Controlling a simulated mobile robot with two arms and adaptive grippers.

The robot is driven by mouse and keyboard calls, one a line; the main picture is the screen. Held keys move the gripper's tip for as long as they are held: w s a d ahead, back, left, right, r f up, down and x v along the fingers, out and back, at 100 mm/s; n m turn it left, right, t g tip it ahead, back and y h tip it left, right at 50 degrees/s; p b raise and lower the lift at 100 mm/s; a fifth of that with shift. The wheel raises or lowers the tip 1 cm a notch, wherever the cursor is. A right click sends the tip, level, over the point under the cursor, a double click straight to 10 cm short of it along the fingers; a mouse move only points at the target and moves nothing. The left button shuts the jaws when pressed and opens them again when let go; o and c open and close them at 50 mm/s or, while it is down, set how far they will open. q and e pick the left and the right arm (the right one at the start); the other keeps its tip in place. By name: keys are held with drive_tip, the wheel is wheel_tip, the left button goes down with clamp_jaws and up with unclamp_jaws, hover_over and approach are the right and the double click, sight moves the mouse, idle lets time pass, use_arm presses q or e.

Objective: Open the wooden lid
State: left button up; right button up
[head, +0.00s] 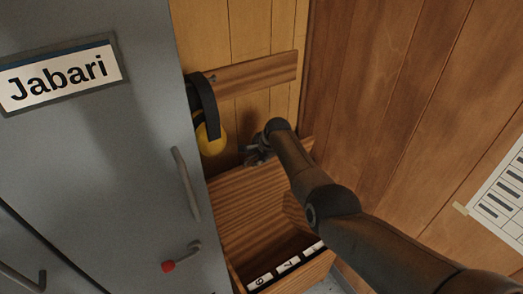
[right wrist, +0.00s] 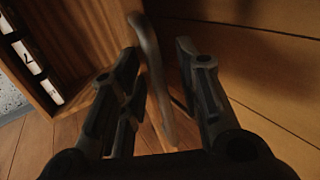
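The wooden lid (head: 245,205) belongs to a wooden box (head: 305,270) low against the back wall. The lid stands raised and tilted back, so part of the box's inside shows. My right gripper (head: 258,152) is at the lid's upper edge, partly hidden by its own wrist. In the right wrist view its two fingers (right wrist: 160,52) are apart, with a slim curved bar (right wrist: 152,75) between them. The bar lies nearer the left finger, with a gap on the right; I cannot tell whether it touches. My left gripper is not in view.
A grey locker with a "Jabari" nameplate (head: 62,76) and handle (head: 186,184) stands close on the left. A yellow object (head: 211,138) and black strap (head: 203,103) hang from a wall rail (head: 255,74). Numbered white cards (head: 288,264) are inside the box. A wooden wall (head: 400,100) bounds the right.

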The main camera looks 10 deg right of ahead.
drive_tip(key=v, duration=1.1)
drive_tip(key=shift+s+r, duration=0.3)
drive_tip(key=shift+f, duration=0.1)
idle(0.4)
drive_tip(key=s+d+f+n+g+h, duration=0.1)
drive_tip(key=s+f+n, duration=0.2)
drive_tip(key=s+f, duration=0.65)
drive_tip(key=s+d+f+n+g, duration=0.15)
drive_tip(key=s+f, duration=0.25)
drive_tip(key=f, duration=1.1)
drive_tip(key=s+d+f+n+h, duration=0.1)
drive_tip(key=s+f+n, duration=0.2)
drive_tip(key=s+f, duration=0.65)
drive_tip(key=s+d+f+n, duration=0.2)
drive_tip(key=s+f, duration=0.4)
drive_tip(key=s, duration=0.7)
drive_tip(key=s+d+f+n+g, duration=0.1)
drive_tip(key=s+f+n, duration=0.3)
drive_tip(key=s, duration=0.9)
drive_tip(key=s+d+f+n+g, duration=0.1)
drive_tip(key=s+d+f+n, duration=0.1)
drive_tip(key=s+f, duration=0.7)
drive_tip(key=s+n, duration=0.1)
drive_tip(key=s, duration=0.3)
drive_tip(key=shift+s+d+f, duration=0.15)
drive_tip(key=shift+s+d, duration=0.05)
drive_tip(key=shift+d, duration=0.1)
